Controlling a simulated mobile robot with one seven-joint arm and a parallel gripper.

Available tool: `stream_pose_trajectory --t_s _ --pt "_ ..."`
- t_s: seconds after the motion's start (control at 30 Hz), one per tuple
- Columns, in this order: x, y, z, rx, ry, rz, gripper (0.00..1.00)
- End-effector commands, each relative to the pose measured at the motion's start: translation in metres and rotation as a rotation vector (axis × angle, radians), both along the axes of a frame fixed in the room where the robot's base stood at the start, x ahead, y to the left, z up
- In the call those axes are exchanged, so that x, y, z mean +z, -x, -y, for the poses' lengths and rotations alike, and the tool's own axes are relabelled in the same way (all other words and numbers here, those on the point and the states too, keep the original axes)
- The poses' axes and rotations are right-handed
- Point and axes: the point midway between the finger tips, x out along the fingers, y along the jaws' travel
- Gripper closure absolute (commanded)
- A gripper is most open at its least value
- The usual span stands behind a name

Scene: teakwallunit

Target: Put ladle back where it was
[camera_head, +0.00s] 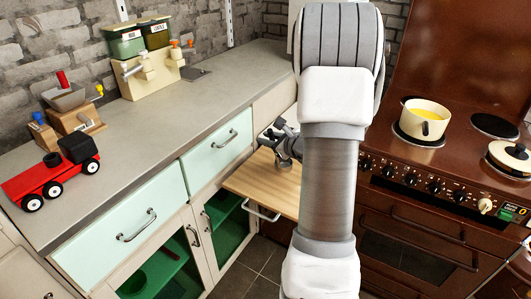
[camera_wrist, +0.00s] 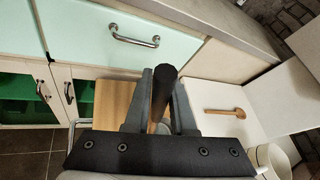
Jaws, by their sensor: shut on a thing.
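My gripper (camera_wrist: 163,92) is shut on a dark, rod-like handle, which I take to be the ladle (camera_wrist: 162,86). The handle stands up between the two fingers, and its lower part is mostly hidden by the gripper. In the head view my gripper (camera_head: 282,148) is over the pull-out wooden board (camera_head: 255,183), next to the counter front. The ladle cannot be made out there. The board also shows in the wrist view (camera_wrist: 112,98). I cannot tell whether the ladle touches it.
A wooden spoon-like utensil (camera_wrist: 226,111) lies on a white surface at right in the wrist view. Mint drawers (camera_head: 125,215) and the counter (camera_head: 180,125) are left. The brown stove (camera_head: 430,195) with a cream pot (camera_head: 424,118) is right. A red toy truck (camera_head: 50,178) stands on the counter.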

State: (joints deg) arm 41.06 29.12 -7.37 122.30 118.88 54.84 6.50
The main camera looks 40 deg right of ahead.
Motion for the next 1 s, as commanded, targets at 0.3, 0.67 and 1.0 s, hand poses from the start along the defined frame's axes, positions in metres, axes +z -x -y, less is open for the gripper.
stream_pose_trajectory --t_s 0.3,0.67,1.0 --pt "-0.031 -0.004 -0.003 -0.002 -0.001 -0.001 1.0" --pt "-0.042 -0.004 -0.002 -0.001 0.002 0.002 1.0" --pt "-0.046 -0.004 -0.003 -0.001 0.0 0.0 0.47"
